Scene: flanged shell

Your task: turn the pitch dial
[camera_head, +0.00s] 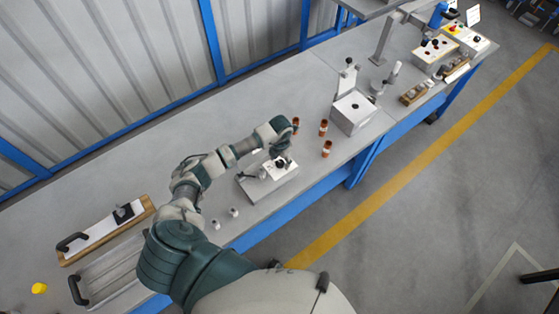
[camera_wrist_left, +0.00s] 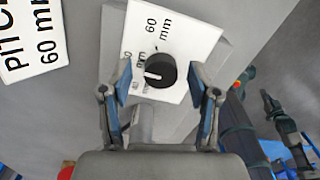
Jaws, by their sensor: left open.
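The pitch dial (camera_wrist_left: 160,71) is a round black knob with a white pointer mark. It sits on a white plate (camera_wrist_left: 180,28) printed with "60 mm" and smaller lettering, on a grey block. In the wrist view the pointer mark points left. My left gripper (camera_wrist_left: 160,80) is open, with one blue-padded finger on each side of the dial and a visible gap to it. In the head view my left gripper (camera_head: 281,153) is over the small grey dial box (camera_head: 270,182), and my arm hides part of it. My right gripper is not in view.
A white card (camera_wrist_left: 32,42) reading "PITC" and "60 mm" lies left of the dial. Several copper-coloured cylinders (camera_head: 327,149) and a grey box (camera_head: 353,113) stand to the right on the bench. Two small pale cylinders (camera_head: 216,224) stand near the front edge.

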